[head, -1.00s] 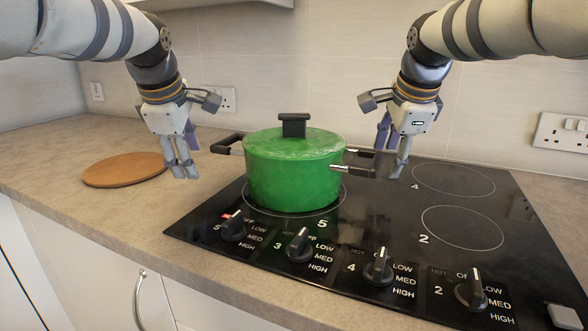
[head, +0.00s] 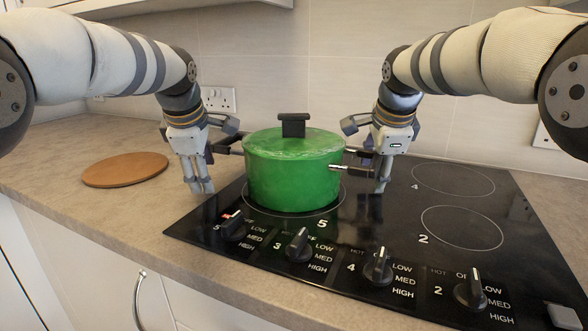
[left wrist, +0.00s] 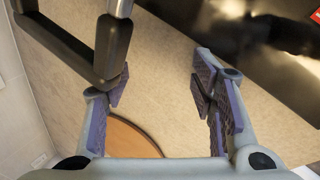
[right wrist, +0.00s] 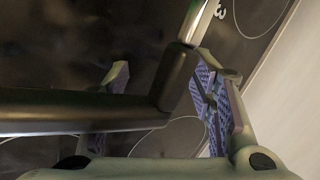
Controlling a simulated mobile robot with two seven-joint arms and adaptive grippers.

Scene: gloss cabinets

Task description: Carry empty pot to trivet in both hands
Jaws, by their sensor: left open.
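The green pot (head: 293,175) stands upright, lid on, on the hob's front left ring; its inside is hidden. The round wooden trivet (head: 125,169) lies flat on the counter to the left; its edge shows in the left wrist view (left wrist: 132,140). My left gripper (head: 200,186) is open beside the pot's left handle (head: 228,143); in the left wrist view the black handle (left wrist: 112,45) is by the left finger. My right gripper (head: 381,180) is open at the right handle (head: 358,162), which crosses in front of its fingers in the right wrist view (right wrist: 175,75).
The black hob (head: 400,215) has several knobs along its front, and a small red mark shows by the leftmost one (head: 233,226). The tiled wall (head: 300,75) with a socket (head: 219,99) stands behind. The counter (head: 130,215) between trivet and hob is clear.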

